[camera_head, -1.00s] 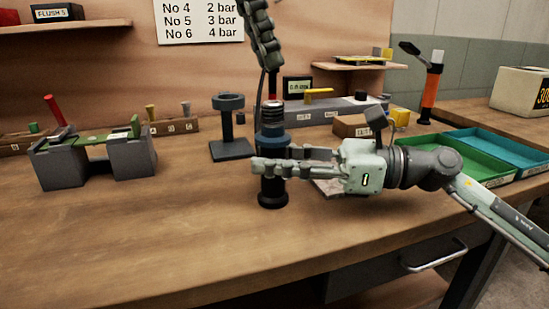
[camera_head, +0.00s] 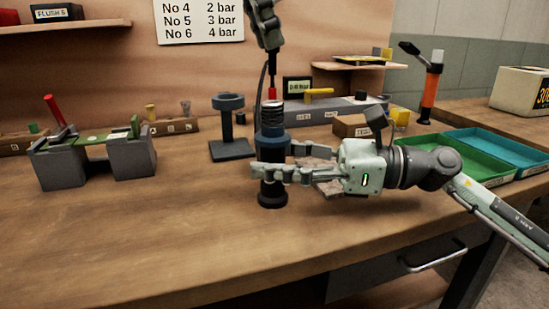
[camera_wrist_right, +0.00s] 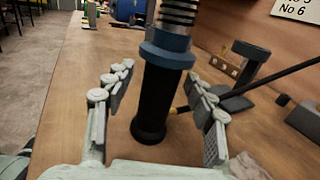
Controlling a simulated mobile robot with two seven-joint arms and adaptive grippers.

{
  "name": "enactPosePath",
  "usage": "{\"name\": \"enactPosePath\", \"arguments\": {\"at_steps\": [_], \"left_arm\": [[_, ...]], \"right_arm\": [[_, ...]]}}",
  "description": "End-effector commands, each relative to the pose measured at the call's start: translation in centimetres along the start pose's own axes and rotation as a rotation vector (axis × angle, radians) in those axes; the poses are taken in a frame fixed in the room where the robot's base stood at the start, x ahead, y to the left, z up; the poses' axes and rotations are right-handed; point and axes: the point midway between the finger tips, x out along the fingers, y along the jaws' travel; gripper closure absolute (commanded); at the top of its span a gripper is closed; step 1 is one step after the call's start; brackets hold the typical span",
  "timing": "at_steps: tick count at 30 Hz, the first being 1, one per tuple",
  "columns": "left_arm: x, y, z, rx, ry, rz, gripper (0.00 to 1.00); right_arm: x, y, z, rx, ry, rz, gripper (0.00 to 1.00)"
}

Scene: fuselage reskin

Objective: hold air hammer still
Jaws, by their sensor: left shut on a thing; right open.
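The air hammer (camera_head: 271,148), a dark cylinder with a blue collar and ribbed top, stands upright on the bench. My right gripper (camera_head: 274,160) is open around it, one finger in front and one behind. In the right wrist view, the hammer (camera_wrist_right: 162,90) stands between the spread fingers of my right gripper (camera_wrist_right: 160,72), with gaps on both sides. My left gripper (camera_head: 270,48) is above the hammer, shut on a slim dark piece that points down. A red part (camera_head: 272,93) shows just above the hammer's top; I cannot tell whether they touch.
A grey stand (camera_head: 228,125) is close behind left. A grey fixture (camera_head: 130,155) with a green strip is farther left. A green tray (camera_head: 470,155) and a blue tray (camera_head: 500,148) lie at right. A dark hose (camera_head: 259,90) curves beside the hammer. The front bench top is clear.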

Motion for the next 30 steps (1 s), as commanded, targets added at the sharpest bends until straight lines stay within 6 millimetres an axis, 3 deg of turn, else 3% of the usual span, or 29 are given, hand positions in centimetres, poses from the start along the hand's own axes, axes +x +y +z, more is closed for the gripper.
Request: {"name": "enactPosePath", "arguments": {"at_steps": [5,15,21,30], "left_arm": [[0.0,0.0,0.0,0.0,0.0,0.0,1.0],[0.0,0.0,0.0,0.0,0.0,0.0,1.0],[0.0,0.0,0.0,0.0,0.0,0.0,1.0],[0.0,0.0,0.0,0.0,0.0,0.0,1.0]], "right_arm": [[-0.9,-0.1,-0.1,0.001,0.001,-0.002,0.45],[-7.8,-0.1,-0.2,0.004,0.003,-0.004,0.45],[-10.9,-0.1,-0.1,0.002,0.002,-0.003,0.45],[-12.1,0.0,0.0,0.0,0.0,0.0,0.45]]}}
